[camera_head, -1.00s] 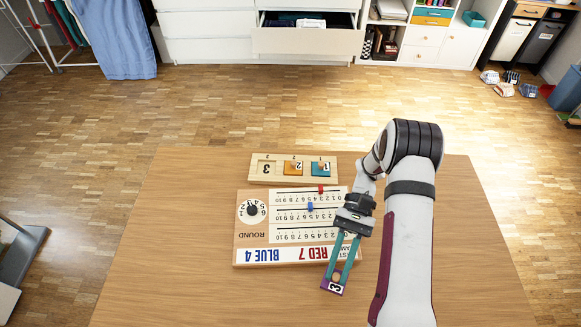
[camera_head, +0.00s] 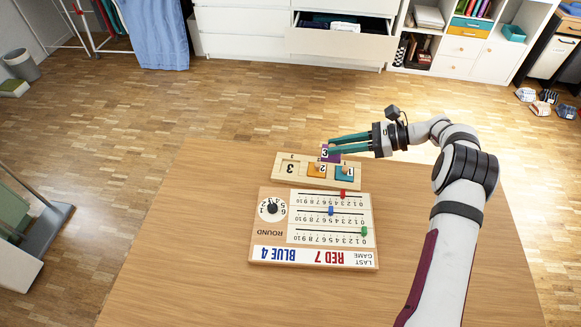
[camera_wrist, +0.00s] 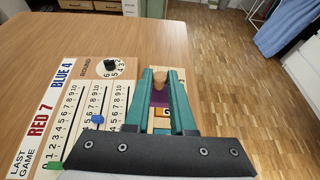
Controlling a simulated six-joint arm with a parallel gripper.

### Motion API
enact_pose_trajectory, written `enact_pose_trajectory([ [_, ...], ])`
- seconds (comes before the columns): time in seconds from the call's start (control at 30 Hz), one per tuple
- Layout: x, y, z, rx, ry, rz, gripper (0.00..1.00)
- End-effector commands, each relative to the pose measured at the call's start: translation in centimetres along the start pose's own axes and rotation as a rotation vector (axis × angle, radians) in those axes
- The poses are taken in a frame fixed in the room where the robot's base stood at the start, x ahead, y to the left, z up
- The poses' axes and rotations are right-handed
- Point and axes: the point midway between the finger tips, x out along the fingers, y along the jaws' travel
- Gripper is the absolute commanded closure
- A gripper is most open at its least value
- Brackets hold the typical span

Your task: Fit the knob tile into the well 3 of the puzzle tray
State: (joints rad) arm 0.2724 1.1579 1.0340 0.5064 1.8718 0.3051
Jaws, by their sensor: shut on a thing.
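The purple knob tile marked 3 (camera_head: 332,156) is held in my gripper (camera_head: 329,147), whose two long teal fingers are shut on its wooden knob. The tile also shows between the fingers in the wrist view (camera_wrist: 159,97). It appears above the back edge of the wooden puzzle tray (camera_head: 300,182), behind the orange tile 2 (camera_head: 316,171); its exact height is hard to tell. Well 3 (camera_head: 288,168), at the tray's left end, is empty and shows a printed 3. The teal tile 1 (camera_head: 345,174) sits in the right well.
A wooden score board (camera_head: 283,240) with red, blue and green sliders and a round dial lies just in front of the tray. The table (camera_head: 190,230) is clear to the left. An open drawer (camera_head: 340,42) is far behind, across the floor.

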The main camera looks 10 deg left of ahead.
Motion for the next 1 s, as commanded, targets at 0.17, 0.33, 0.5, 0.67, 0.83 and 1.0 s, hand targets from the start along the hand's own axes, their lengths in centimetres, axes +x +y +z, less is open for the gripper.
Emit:
enact_pose_trajectory([
  [0.17,4.9,-1.1,-0.6,0.006,-0.001,-0.003,1.00],
  [0.33,10.4,-2.1,-1.6,0.006,-0.001,-0.003,1.00],
  [0.5,12.9,-2.6,-2.3,0.007,0.000,-0.006,1.00],
  [0.67,14.2,-2.6,-5.2,0.007,0.000,-0.006,1.00],
  [0.83,14.5,-2.6,-5.8,0.005,0.003,-0.005,1.00],
  [1.0,14.5,-2.6,-5.9,0.005,0.004,-0.005,0.60],
])
